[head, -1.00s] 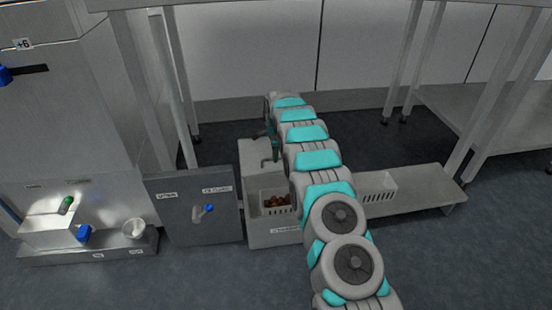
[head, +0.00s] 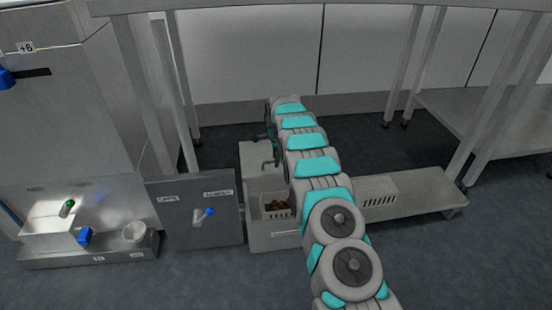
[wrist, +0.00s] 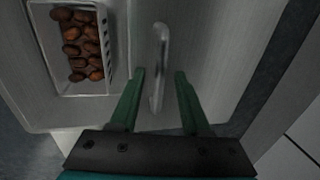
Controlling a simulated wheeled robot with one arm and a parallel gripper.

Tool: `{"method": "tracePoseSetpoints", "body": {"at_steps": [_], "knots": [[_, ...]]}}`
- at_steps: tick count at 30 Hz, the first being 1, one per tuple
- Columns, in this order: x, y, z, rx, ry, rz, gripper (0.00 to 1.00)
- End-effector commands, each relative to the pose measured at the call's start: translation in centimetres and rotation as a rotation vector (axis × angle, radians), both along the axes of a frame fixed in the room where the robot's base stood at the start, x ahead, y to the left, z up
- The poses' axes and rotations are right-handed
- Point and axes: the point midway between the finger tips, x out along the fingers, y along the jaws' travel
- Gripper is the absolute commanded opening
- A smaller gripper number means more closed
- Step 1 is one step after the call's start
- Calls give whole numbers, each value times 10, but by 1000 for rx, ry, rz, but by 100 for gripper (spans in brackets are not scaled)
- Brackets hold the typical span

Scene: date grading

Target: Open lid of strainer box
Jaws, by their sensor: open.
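The strainer box (head: 272,237) is a pale grey box low on the floor, left of my arm. Its front part is open and holds a white slotted basket (head: 276,212) with brown dates (head: 275,205). A flat grey lid (head: 254,155) covers the back part and carries a bar handle (wrist: 161,60). In the wrist view my gripper (wrist: 160,72) is open, with its green fingers on either side of the handle, apart from it. The basket (wrist: 103,38) lies to the left there. In the head view my arm hides part of the box's right side.
A grey panel (head: 228,225) with labels and a blue-tipped handle (head: 208,212) stands left of the box. Steel table legs (head: 180,100) stand behind.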

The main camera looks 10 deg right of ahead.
Motion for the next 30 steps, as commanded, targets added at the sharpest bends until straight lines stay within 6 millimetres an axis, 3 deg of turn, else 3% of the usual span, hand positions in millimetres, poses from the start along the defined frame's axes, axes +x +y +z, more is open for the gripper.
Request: {"method": "tracePoseSetpoints", "body": {"at_steps": [10,22,30], "knots": [[-1,0,8,0,-1,1,47],[-12,0,66,0,-4,0,47],[-15,0,76,0,0,0,47]]}}
